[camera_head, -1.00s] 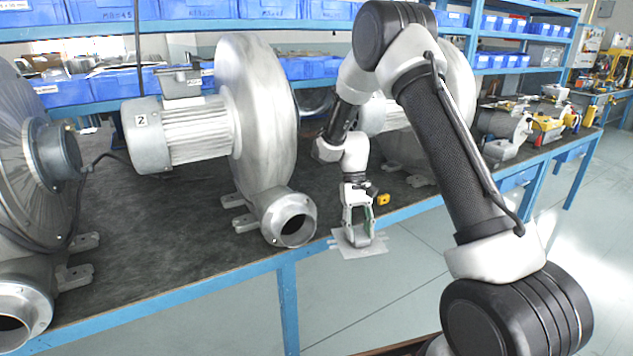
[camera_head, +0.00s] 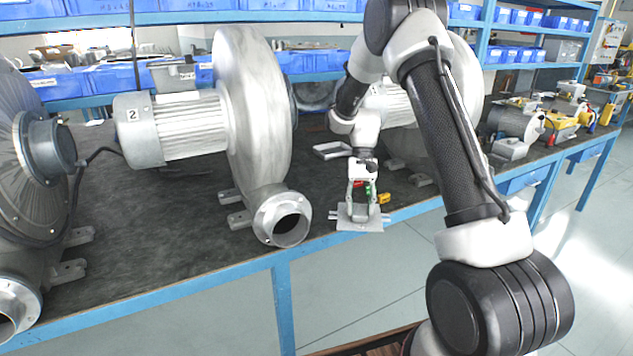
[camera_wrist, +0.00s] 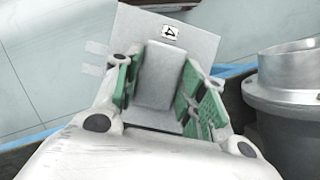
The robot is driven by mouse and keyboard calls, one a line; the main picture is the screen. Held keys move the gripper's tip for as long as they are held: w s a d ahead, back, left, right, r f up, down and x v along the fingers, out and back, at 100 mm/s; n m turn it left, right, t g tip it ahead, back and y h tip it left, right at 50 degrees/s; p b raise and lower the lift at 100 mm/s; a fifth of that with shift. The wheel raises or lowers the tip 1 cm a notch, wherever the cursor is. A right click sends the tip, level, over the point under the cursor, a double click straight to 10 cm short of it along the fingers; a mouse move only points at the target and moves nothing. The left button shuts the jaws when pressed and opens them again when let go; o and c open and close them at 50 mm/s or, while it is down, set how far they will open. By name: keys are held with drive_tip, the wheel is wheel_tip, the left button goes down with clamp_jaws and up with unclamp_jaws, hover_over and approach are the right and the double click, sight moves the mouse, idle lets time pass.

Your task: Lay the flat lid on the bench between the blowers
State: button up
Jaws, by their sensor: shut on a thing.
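The flat lid (camera_head: 361,225) is a thin pale grey plate with a raised block on top. My gripper (camera_head: 361,208) is shut on that block, with the plate below its fingers. In the wrist view the lid (camera_wrist: 193,35) shows a small dark-marked label, and the green finger pads of my gripper (camera_wrist: 158,88) stand on both sides of the block. The lid is at the front edge of the bench (camera_head: 160,250), between the middle blower (camera_head: 255,130) and the blower behind my arm (camera_head: 392,103). I cannot tell whether it touches the bench.
The middle blower's round outlet (camera_head: 284,219) is close left of the lid; its flange shows at right in the wrist view (camera_wrist: 290,85). A small yellow object (camera_head: 384,198) is just right of my gripper. Another blower (camera_head: 40,150) stands at far left. Dark bench top is bare left of the outlet.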

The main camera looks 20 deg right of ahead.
drive_tip(key=m, duration=0.2)
drive_tip(key=w+d+m+t+y, duration=0.1)
drive_tip(key=shift+w+r+m, duration=0.15)
drive_tip(key=shift+r+m, duration=0.25)
drive_tip(key=m, duration=0.2)
drive_tip(key=w+d+r+m+t+y, duration=0.1)
drive_tip(key=m, duration=0.2)
drive_tip(key=w+m+t, duration=0.1)
drive_tip(key=m, duration=0.1)
drive_tip(key=shift+w+d+r+m+y, duration=0.15)
drive_tip(key=shift+d+m+y, duration=0.15)
drive_tip(key=shift+m+y, duration=0.1)
drive_tip(key=w+m+t+h, duration=0.1)
drive_tip(key=m, duration=0.4)
drive_tip(key=w+d+m+t+h, duration=0.1)
drive_tip(key=w+m+t, duration=0.1)
drive_tip(key=m, duration=0.4)
drive_tip(key=w+r+m+t+h, duration=0.1)
drive_tip(key=w+m+t, duration=0.1)
drive_tip(key=m, duration=0.4)
drive_tip(key=shift+w+d+r+h, duration=0.1)
drive_tip(key=shift+d+h, duration=0.15)
drive_tip(key=shift+h, duration=0.05)
drive_tip(key=shift+m+t, duration=0.4)
